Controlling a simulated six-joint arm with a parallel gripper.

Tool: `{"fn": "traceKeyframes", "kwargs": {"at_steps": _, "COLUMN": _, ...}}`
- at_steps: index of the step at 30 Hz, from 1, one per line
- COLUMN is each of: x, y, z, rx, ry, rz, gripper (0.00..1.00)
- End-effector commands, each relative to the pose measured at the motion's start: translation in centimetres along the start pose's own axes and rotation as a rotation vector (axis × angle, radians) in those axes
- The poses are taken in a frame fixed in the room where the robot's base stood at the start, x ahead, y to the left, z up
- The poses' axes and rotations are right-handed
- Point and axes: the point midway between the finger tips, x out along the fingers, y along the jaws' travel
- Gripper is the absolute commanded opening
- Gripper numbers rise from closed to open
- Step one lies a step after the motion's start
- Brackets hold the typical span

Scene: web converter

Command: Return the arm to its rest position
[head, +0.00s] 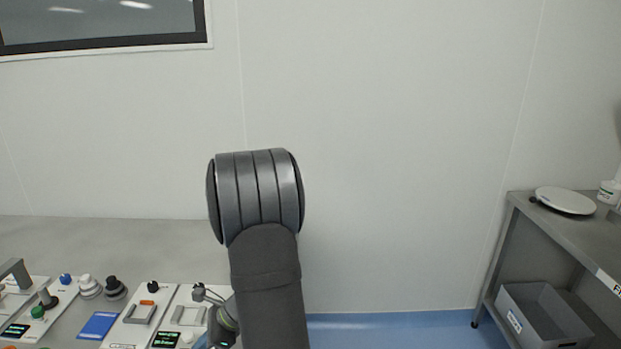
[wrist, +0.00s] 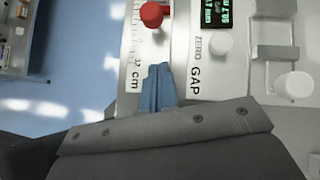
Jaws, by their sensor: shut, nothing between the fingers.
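My gripper (wrist: 158,86) shows in the wrist view as two blue fingertips pressed together, with nothing between them. They lie in view over the edge of a white panel marked ZERO and GAP (wrist: 196,72), beside a ruler strip marked cm (wrist: 134,70). I cannot tell whether they touch it. In the head view my dark grey arm rises in the middle, over the right end of the control bench. The gripper itself is mostly hidden there, low behind the arm.
A red knob (wrist: 152,15), a white knob (wrist: 221,43) and a small display (wrist: 217,14) are near the fingertips. Control panels (head: 150,315) fill the bench at left. A steel table (head: 550,218) with a white round device (head: 565,201) and a grey bin (head: 541,315) stands right.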

Motion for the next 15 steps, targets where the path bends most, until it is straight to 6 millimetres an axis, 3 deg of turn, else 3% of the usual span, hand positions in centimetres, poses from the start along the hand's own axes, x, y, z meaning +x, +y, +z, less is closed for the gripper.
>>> {"fn": "traceKeyframes", "kwargs": {"at_steps": 3, "x": 2.5, "y": 0.1, "z": 0.0, "rx": 0.0, "ry": 0.0, "rz": 0.005, "gripper": 0.0}}
{"fn": "traceKeyframes", "kwargs": {"at_steps": 12, "x": 6.0, "y": 0.1, "z": 3.0, "rx": -0.003, "ry": 0.001, "rz": 0.002, "gripper": 0.0}}
{"fn": "traceKeyframes", "kwargs": {"at_steps": 15, "x": 4.5, "y": 0.3, "z": 1.6, "rx": 0.003, "ry": 0.002, "rz": -0.004, "gripper": 0.0}}
